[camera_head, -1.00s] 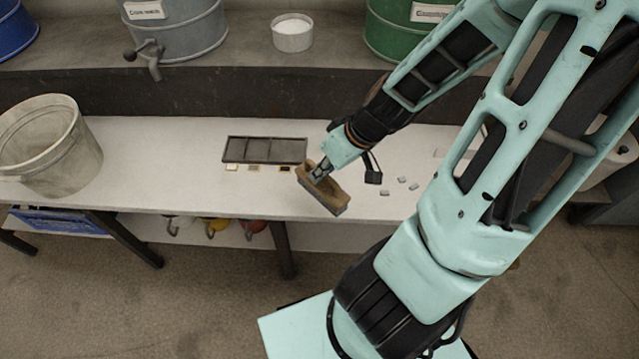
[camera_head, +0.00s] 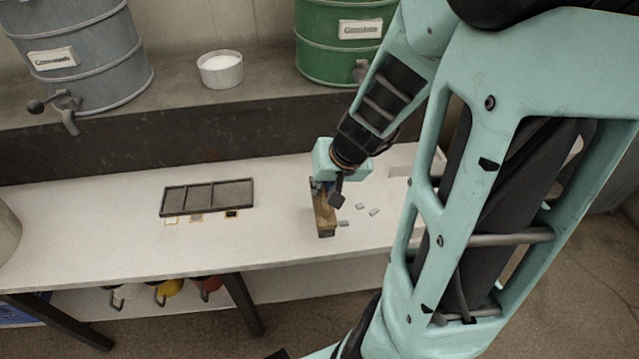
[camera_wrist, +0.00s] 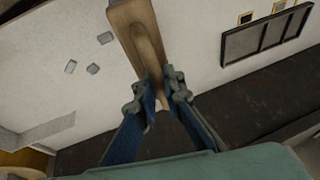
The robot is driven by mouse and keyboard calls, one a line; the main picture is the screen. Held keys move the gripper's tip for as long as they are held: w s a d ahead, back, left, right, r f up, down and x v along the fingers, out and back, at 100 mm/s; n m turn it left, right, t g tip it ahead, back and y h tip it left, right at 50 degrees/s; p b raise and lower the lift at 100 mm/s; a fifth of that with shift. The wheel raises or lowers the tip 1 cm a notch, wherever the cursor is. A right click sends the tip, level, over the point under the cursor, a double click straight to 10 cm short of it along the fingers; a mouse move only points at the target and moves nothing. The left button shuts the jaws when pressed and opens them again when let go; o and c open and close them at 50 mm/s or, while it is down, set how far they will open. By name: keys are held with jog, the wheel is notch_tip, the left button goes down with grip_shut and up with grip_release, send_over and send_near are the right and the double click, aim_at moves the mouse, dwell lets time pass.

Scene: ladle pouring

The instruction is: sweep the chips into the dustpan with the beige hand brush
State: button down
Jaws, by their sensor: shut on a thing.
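The beige hand brush (camera_head: 324,217) has a wooden back and is held over or on the white table, just left of the chips. My gripper (camera_wrist: 155,88) is shut on the brush handle (camera_wrist: 136,28). In the head view my gripper (camera_head: 322,186) is at the far end of the brush. Three small grey chips (camera_head: 360,206) lie apart to the right of the brush; they also show in the wrist view (camera_wrist: 92,68). A flat light grey piece (camera_head: 400,171), possibly the dustpan, lies behind them, partly hidden by my arm; it also shows in the wrist view (camera_wrist: 60,126).
A dark tray (camera_head: 202,196) with three compartments lies to the left, with three small framed tiles (camera_head: 196,218) before it. A white tub (camera_head: 220,70), a grey barrel (camera_head: 88,50) and a green barrel (camera_head: 335,45) stand on the back ledge. The table's middle is clear.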

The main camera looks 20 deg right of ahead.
notch_tip(320, 180, down, 5)
jog(key=b, duration=0.3)
jog(key=shift+b, duration=0.3)
jog(key=shift+d+f, duration=0.1)
jog(key=shift+d, duration=1.6)
jog(key=shift+s+d+r+p, duration=0.15)
jog(key=shift+d+p, duration=0.55)
jog(key=shift+d, duration=2.35)
jog(key=shift+s+d+r+p, duration=0.15)
jog(key=shift+d+p, duration=0.5)
jog(key=shift+d, duration=2.35)
jog(key=shift+s+d+r+p, duration=0.75)
jog(key=shift+s+d, duration=0.55)
jog(key=shift+d, duration=4.1)
jog(key=shift+a+r+p, duration=0.15)
jog(key=shift+r+p, duration=0.65)
jog(key=shift+r, duration=0.7)
jog(key=shift+a+r+p, duration=0.1)
jog(key=shift+r+p, duration=0.7)
jog(key=shift+r, duration=0.65)
